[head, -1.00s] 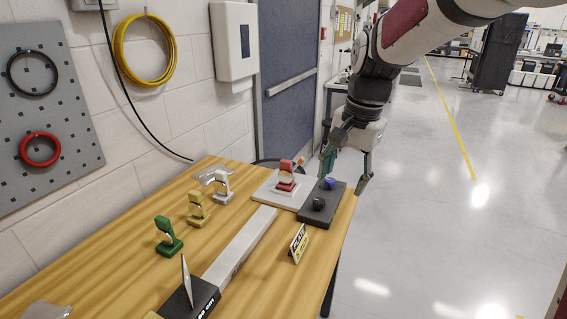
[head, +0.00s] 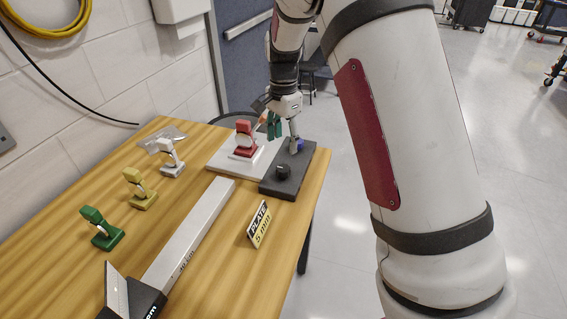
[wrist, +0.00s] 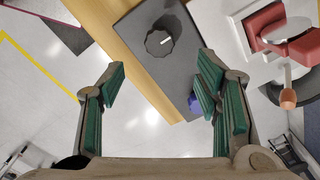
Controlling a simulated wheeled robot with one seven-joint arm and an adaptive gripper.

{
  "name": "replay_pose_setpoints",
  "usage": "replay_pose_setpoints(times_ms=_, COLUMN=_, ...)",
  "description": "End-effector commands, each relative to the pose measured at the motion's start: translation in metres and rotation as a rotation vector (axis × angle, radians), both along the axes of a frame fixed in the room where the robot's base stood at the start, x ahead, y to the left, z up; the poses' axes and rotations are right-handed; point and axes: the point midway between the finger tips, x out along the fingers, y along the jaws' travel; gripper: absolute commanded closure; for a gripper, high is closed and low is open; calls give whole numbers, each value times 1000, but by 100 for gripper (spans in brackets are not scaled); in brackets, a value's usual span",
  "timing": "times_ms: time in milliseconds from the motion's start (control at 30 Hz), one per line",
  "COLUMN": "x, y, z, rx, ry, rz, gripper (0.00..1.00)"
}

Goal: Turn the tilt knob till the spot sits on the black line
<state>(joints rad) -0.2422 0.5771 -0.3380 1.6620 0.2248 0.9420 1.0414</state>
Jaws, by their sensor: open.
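A dark control box (head: 277,184) stands at the table's far right corner. It carries a black knob (head: 283,170) and a blue knob (head: 298,146); I cannot tell which is the tilt knob. My gripper (head: 284,136) is open over the box's far end, by the blue knob. In the wrist view the black knob (wrist: 160,42), with a white mark, lies ahead of and between the fingertips. The blue knob (wrist: 194,104) is mostly hidden behind the right finger. A red mount (head: 245,142) with a round optic stands on a white base. I see no spot or black line clearly.
A long grey bar (head: 190,236) runs to a dark block (head: 146,300) holding an upright plate. A "PLATE 5 mm" sign (head: 260,224) stands near the right edge. White (head: 172,160), yellow (head: 139,189) and green (head: 101,231) mounts stand left. Open floor lies right.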

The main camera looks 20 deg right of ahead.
Motion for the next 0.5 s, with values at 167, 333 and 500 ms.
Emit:
replay_pose_setpoints(times_ms=167, x=-2, y=0, z=-37, rx=0, ry=4, rz=1, gripper=42)
replay_pose_setpoints(times_ms=333, x=-1, y=0, z=-66, rx=0, ry=2, rz=0, gripper=42)
replay_pose_setpoints(times_ms=500, x=-1, y=0, z=-86, rx=1, ry=1, rz=2, gripper=42)
